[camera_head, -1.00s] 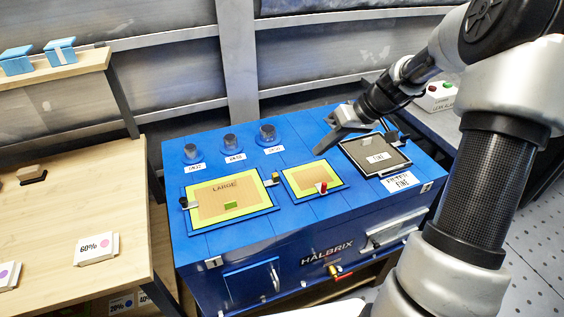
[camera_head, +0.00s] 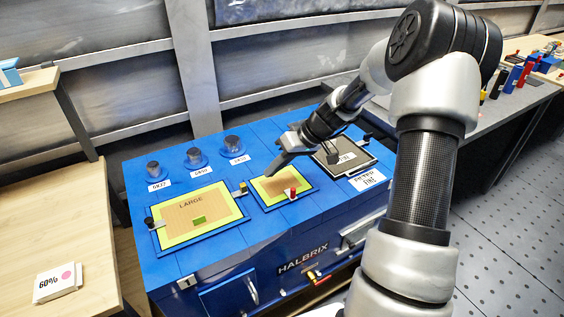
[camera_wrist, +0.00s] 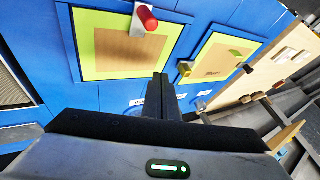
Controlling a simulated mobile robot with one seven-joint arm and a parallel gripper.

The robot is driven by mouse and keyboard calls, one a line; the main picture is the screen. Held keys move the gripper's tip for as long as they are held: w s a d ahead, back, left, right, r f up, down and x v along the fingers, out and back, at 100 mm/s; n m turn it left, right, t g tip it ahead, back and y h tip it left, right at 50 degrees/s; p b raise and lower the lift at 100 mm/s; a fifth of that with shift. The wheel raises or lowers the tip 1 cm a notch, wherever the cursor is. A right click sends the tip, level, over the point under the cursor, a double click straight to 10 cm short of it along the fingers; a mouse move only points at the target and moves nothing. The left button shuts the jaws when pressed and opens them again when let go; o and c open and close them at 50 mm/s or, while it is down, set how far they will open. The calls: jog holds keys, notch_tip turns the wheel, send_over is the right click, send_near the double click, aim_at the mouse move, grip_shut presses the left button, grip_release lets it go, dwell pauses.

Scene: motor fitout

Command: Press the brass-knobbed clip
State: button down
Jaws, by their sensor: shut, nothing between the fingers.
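The brass-knobbed clip (camera_head: 243,187) is at the right edge of the LARGE panel (camera_head: 197,216), on top of the blue HALBRIX machine. In the wrist view its yellowish knob (camera_wrist: 184,68) is just right of my fingertips. My gripper (camera_head: 270,173) is shut and empty, pointing down near the back left corner of the middle panel (camera_head: 283,186). It is to the right of the brass clip and apart from it. In the wrist view my fingers (camera_wrist: 161,82) reach toward the gap between the two panels.
A red-knobbed clip (camera_head: 291,193) is at the middle panel's front. A black-knobbed clip (camera_head: 149,221) is at the LARGE panel's left. A grey panel (camera_head: 345,157) lies right of my gripper. Several dark round knobs (camera_head: 193,155) stand along the back.

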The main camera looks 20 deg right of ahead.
aim_at(241, 186)
jog(key=x, duration=0.3)
jog(key=shift+a, duration=0.35)
jog(key=shift+s+a+r, duration=0.1)
jog(key=shift+s+a, duration=0.1)
jog(key=shift+a, duration=0.35)
jog(key=shift+s+a+r, duration=0.1)
jog(key=shift+s+a, duration=0.05)
jog(key=shift+a, duration=0.4)
jog(key=shift+s+a+f, duration=0.1)
jog(key=shift+a, duration=0.35)
jog(key=a, duration=0.1)
jog(key=a+b, duration=0.1)
jog(key=b, duration=0.1)
jog(key=shift+s+a+f, duration=0.1)
jog(key=shift+s+a, duration=0.15)
jog(key=shift+a, duration=0.15)
jog(key=shift+s+a, duration=0.1)
jog(key=shift+a, duration=0.2)
